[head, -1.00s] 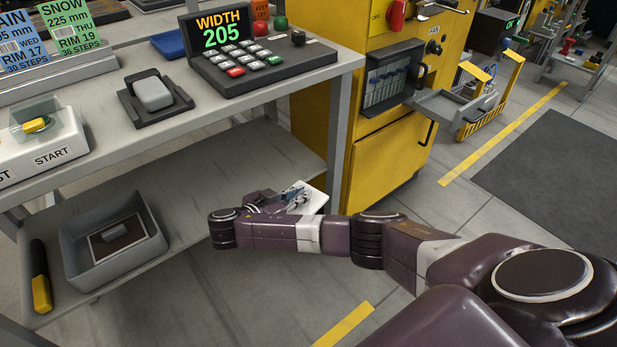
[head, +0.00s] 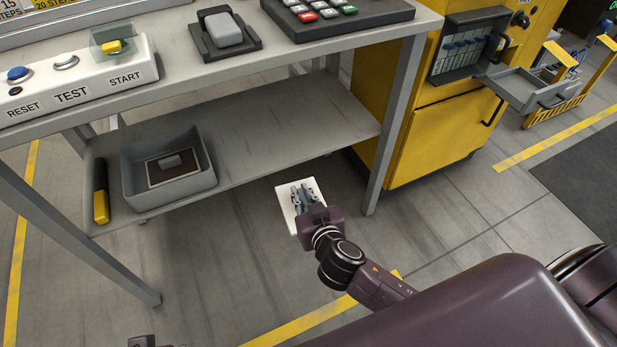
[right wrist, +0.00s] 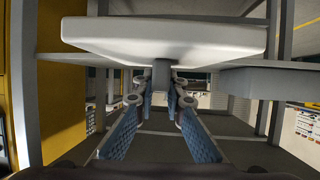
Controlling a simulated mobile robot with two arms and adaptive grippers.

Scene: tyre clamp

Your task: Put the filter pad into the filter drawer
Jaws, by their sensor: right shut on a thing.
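The white filter pad (head: 288,208) is a flat square slab, in front of the shelf and above the floor in the head view. My right gripper (head: 303,194) is shut on it. In the right wrist view the pad (right wrist: 165,35) is a pale slab across the top, and its short grey grip (right wrist: 162,75) is between the fingertips (right wrist: 161,88). The filter drawer (head: 527,92) is a grey tray standing pulled out of the yellow cabinet, to the right of and apart from the pad. Only a dark bit of what looks like my left gripper (head: 142,342) shows at the bottom edge.
A grey bin (head: 172,194) on the lower shelf (head: 270,125) holds a dark, light-rimmed pad with a grey grip (head: 170,162). The yellow cabinet (head: 437,140) stands right of the table leg (head: 393,130). The floor before the cabinet is clear.

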